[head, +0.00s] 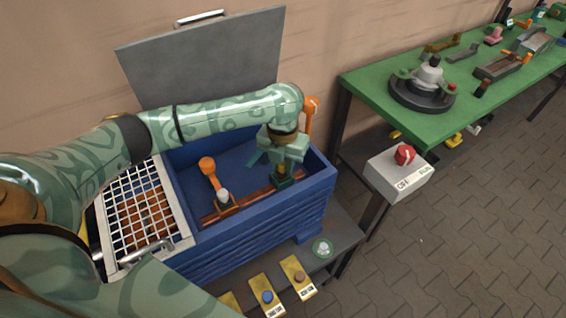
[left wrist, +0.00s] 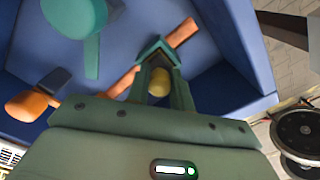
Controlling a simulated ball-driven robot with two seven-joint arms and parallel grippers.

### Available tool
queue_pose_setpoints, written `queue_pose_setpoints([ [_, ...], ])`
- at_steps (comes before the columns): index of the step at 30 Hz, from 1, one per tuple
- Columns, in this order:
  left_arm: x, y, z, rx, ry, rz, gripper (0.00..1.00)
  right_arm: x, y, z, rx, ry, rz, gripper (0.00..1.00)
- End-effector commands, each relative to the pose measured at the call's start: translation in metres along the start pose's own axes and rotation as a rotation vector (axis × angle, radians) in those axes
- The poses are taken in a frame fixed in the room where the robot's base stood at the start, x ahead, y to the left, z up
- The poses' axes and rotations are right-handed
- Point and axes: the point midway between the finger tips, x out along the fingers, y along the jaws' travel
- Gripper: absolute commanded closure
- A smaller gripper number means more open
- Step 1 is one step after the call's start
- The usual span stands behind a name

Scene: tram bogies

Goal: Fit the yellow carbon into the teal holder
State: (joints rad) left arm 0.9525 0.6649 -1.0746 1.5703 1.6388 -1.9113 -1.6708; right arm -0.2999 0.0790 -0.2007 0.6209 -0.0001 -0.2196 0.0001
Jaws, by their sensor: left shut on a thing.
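My left gripper (head: 281,160) reaches down into the blue crate at its right end. In the left wrist view its two green fingers (left wrist: 160,88) are shut on the yellow carbon (left wrist: 160,81), whose rounded end shows between them. The teal holder (head: 284,181) sits on a brown bar in the crate, just under the gripper. In the left wrist view the holder's edge (left wrist: 152,45) shows right beyond the carbon. The fingers hide the carbon's lower part, so I cannot tell how deep it sits. My right gripper is not in view.
The blue crate (head: 265,228) has walls around the holder and a raised grey lid (head: 205,60) behind. An orange-handled tool (head: 212,178) stands left of the holder. A white grate (head: 140,215) covers the left part. A green table (head: 365,80) stands right; paved floor lies in front.

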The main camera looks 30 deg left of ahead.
Motion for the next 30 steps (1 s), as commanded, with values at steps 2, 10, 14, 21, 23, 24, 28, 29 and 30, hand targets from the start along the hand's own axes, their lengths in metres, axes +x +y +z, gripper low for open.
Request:
queue_pose_setpoints([
  [2, 0.002, 0.000, 0.000, 0.000, 0.001, 0.000, 0.75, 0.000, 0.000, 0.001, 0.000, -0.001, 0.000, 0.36],
  [10, 0.002, 0.000, 0.000, 0.000, 0.001, 0.000, 0.56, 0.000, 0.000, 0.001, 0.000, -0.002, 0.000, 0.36],
  [14, -0.001, 0.000, 0.000, 0.000, 0.000, 0.000, 0.56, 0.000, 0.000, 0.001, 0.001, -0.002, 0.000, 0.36],
  [21, -0.050, 0.000, 0.001, 0.001, -0.005, 0.000, 0.56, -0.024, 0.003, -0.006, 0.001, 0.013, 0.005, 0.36],
  [23, -0.066, 0.000, 0.001, 0.000, -0.006, -0.001, 0.56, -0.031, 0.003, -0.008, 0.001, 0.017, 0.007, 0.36],
  [24, -0.076, 0.000, 0.001, 0.001, -0.005, -0.001, 0.56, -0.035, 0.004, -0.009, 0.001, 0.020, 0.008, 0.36],
  [28, -0.102, 0.000, 0.000, -0.001, -0.003, 0.000, 0.56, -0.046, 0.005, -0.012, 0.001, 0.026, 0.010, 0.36],
  [29, -0.106, 0.000, 0.000, 0.000, -0.002, 0.001, 0.56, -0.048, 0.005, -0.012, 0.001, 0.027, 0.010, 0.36],
  [30, -0.112, 0.000, 0.000, 0.000, -0.001, 0.000, 0.56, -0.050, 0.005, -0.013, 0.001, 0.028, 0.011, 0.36],
])
